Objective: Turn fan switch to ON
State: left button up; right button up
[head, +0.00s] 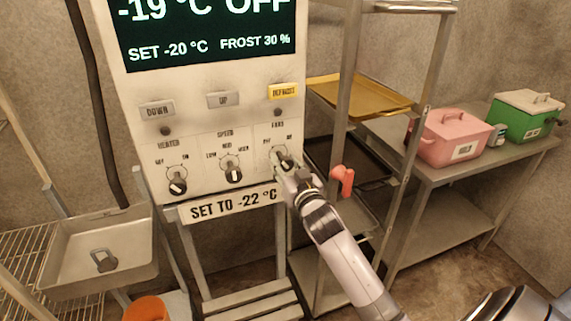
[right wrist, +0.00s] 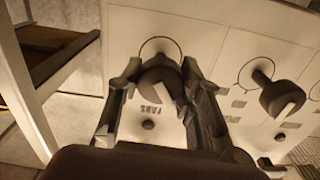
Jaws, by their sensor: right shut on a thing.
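A white control panel (head: 215,115) stands at the centre of the head view. Its right-hand rotary knob, the fan switch (head: 279,156), sits under a small label with position marks too small to read surely. My right gripper (head: 286,163) is at this knob and partly covers it. In the right wrist view the fan switch (right wrist: 158,80) is between the two fingers of my right gripper (right wrist: 160,88), which is shut on it. The knob's exact pointing is hard to tell. My left gripper is not in view.
The display (head: 210,30) reads -19 °C, OFF, SET -20 °C and FROST 30 %. The speed knob (head: 232,172) and heater knob (head: 177,183) are to the left. A metal rack (head: 345,80) stands close on the right, with a red-handled part (head: 343,180) near my arm.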

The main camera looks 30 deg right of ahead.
jog(key=shift+c, duration=0.7)
jog(key=shift+m, duration=0.3)
jog(key=m+p, duration=0.1)
jog(key=m, duration=0.1)
jog(key=shift+r+m+p, duration=0.1)
jog(key=shift+m+p, duration=0.25)
jog(key=shift+m, duration=0.05)
jog(key=m+p, duration=0.2)
jog(key=m, duration=0.2)
jog(key=m+p, duration=0.2)
jog(key=m, duration=0.1)
jog(key=shift+m, duration=0.4)
jog(key=shift+f+m+p, duration=0.2)
jog(key=shift+m+p, duration=0.35)
jog(key=shift+m, duration=0.85)
